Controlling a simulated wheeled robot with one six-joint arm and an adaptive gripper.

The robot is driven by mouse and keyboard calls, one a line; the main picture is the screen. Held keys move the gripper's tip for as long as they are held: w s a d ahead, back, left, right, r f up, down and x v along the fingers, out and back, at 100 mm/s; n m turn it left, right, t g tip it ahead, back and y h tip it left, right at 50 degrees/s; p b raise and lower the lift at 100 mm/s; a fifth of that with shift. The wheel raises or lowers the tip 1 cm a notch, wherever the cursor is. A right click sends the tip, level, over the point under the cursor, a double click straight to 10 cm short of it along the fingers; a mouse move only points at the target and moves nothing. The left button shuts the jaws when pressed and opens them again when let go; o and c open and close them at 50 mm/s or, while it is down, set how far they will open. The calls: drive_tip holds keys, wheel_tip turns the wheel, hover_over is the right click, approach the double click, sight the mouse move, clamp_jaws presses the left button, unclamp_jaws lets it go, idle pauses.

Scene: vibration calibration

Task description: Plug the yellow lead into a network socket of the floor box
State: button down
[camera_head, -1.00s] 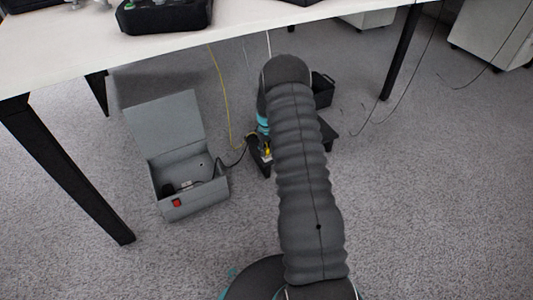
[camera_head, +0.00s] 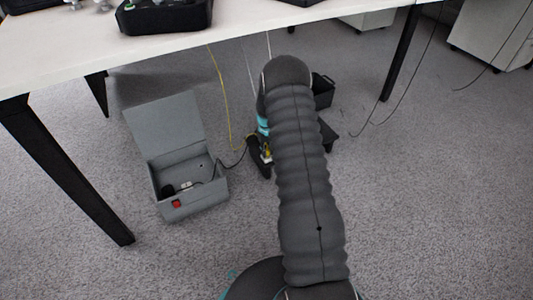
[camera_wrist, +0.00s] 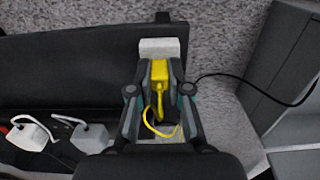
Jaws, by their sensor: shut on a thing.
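The yellow lead ends in a yellow plug (camera_wrist: 160,70), and my gripper (camera_wrist: 159,80) is shut on it. Its thin cord (camera_head: 224,90) hangs from the table and loops between my fingers in the wrist view. A pale block (camera_wrist: 159,48) lies just beyond the plug; I cannot tell whether they touch. The black structure under my gripper looks like the floor box (camera_wrist: 75,68).
A grey box with a raised lid (camera_head: 165,122) stands on the carpet left of my arm, with a black cable (camera_head: 235,161) running towards my gripper. The table (camera_head: 100,50) hangs over, with black legs (camera_head: 75,180).

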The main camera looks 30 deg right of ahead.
sight(267, 149)
drive_tip(key=shift+r, duration=0.85)
idle(1.0)
drive_tip(key=shift+r+p, duration=0.85)
drive_tip(key=shift+r, duration=0.8)
drive_tip(key=shift+a, duration=0.1)
drive_tip(key=a+f+b, duration=0.1)
drive_tip(key=a, duration=0.7)
drive_tip(key=a+f+b, duration=0.1)
drive_tip(key=a, duration=0.6)
drive_tip(key=a+f+b, duration=0.1)
drive_tip(key=a+f, duration=0.1)
drive_tip(key=a, duration=0.6)
drive_tip(key=shift+w+a, duration=0.25)
drive_tip(key=shift+a, duration=0.05)
drive_tip(key=shift+a+f, duration=0.2)
drive_tip(key=shift+a, duration=1.05)
drive_tip(key=shift+d+f, duration=0.1)
drive_tip(key=shift+f, duration=1.55)
drive_tip(key=shift+f, duration=0.5)
